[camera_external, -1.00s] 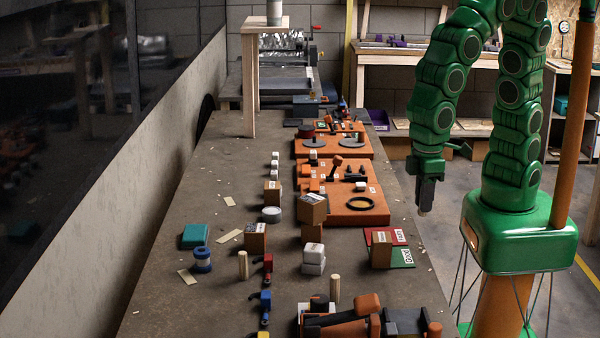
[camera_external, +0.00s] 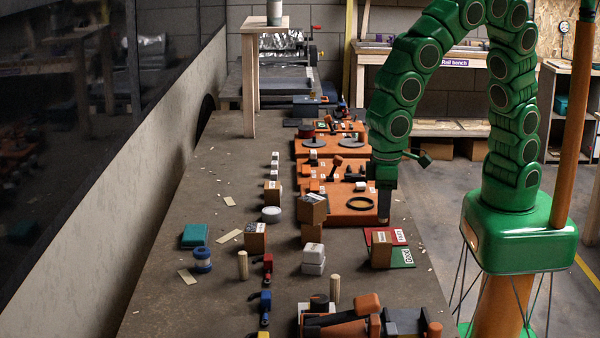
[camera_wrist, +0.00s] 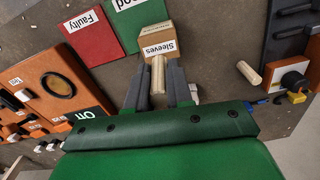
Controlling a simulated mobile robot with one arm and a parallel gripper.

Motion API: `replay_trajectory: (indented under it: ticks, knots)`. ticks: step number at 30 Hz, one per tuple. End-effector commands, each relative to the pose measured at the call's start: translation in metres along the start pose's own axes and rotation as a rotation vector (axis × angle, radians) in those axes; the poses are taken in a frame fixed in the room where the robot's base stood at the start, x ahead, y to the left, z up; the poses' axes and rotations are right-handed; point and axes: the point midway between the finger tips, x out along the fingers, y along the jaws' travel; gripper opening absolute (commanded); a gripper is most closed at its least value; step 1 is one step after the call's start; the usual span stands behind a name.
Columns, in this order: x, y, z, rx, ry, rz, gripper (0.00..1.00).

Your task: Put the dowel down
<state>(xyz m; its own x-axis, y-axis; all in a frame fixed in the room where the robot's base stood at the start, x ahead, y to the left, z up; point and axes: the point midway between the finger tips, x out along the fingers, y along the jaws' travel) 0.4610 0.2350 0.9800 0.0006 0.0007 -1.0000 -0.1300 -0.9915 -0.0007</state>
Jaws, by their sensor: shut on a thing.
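My gripper (camera_external: 384,208) points down beside the lower right corner of the orange panel with the black ring. In the wrist view the grey fingers (camera_wrist: 159,95) are shut on a pale wooden dowel (camera_wrist: 158,72), whose end sticks out between the fingertips. In the external view this held dowel is too small or hidden to make out. Another pale dowel (camera_wrist: 249,72) shows to the right in the wrist view. Two dowels stand upright on the table in the external view, one left of centre (camera_external: 243,265) and one near the front (camera_external: 335,289).
A cardboard box labelled Sleeves (camera_wrist: 152,38) lies beyond the fingertips in the wrist view. Red Faulty (camera_wrist: 90,35) and green Good (camera_wrist: 140,20) mats lie beside it. The orange panel (camera_external: 345,217) and a stacked box (camera_external: 313,208) are nearby. Bare table (camera_external: 200,290) lies to the left.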

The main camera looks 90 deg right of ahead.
Motion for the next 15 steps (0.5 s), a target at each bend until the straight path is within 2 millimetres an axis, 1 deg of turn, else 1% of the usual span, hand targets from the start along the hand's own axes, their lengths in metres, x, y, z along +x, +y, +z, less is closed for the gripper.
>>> replay_trajectory:
  ticks: [9, 15]
  knots:
    - [0.036, 0.001, 0.001, 0.000, -0.003, 0.002, 0.00]
    - [0.038, 0.000, 0.000, 0.000, 0.000, 0.000, 0.00]
